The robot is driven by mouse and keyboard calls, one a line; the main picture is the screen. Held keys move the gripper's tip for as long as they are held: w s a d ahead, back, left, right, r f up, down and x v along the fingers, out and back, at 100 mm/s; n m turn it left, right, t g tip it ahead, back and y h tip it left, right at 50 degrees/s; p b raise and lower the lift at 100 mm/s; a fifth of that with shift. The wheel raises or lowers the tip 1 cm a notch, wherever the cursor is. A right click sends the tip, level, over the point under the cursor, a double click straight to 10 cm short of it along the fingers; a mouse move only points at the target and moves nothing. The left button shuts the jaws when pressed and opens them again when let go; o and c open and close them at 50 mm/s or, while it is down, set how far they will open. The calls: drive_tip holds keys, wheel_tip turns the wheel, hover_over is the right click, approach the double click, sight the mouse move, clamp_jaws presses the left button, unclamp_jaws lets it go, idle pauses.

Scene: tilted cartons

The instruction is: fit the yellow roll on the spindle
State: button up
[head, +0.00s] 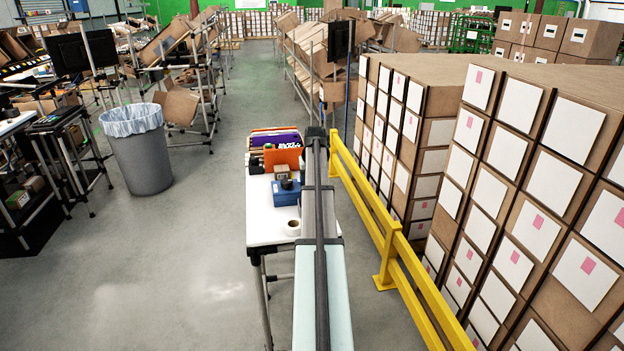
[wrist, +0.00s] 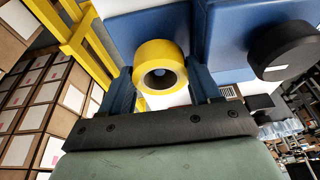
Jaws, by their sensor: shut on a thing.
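The yellow roll (wrist: 160,67) is held between the two blue fingers of my gripper (wrist: 161,84) in the wrist view. Its open hole faces the camera, and a small grey-blue spot shows inside the hole. I cannot tell whether that spot is the spindle or the background. No spindle can be made out clearly in either view. In the head view my own arm covers the gripper and the yellow roll.
A white table (head: 258,222) carries a blue box (head: 286,197), a pale roll (head: 293,227) and an orange bin (head: 284,160). A black round piece (wrist: 283,50) is beside the gripper. A yellow rail (head: 385,220) and stacked cartons (head: 500,190) stand right.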

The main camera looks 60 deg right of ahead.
drive_tip(key=shift+s+a+f, duration=0.2)
drive_tip(key=shift+f, duration=0.6)
drive_tip(key=o, duration=1.1)
drive_tip(key=shift+a, duration=0.15)
drive_tip(key=shift+c, duration=0.2)
drive_tip(key=c, duration=0.4)
drive_tip(key=shift+o, duration=0.2)
drive_tip(key=shift+r, duration=0.1)
drive_tip(key=shift+w+d+r, duration=0.15)
drive_tip(key=shift+r, duration=0.8)
drive_tip(key=shift+w+d+r, duration=0.1)
drive_tip(key=shift+r, duration=0.85)
drive_tip(key=shift+d+r, duration=0.1)
drive_tip(key=shift+r, duration=2)
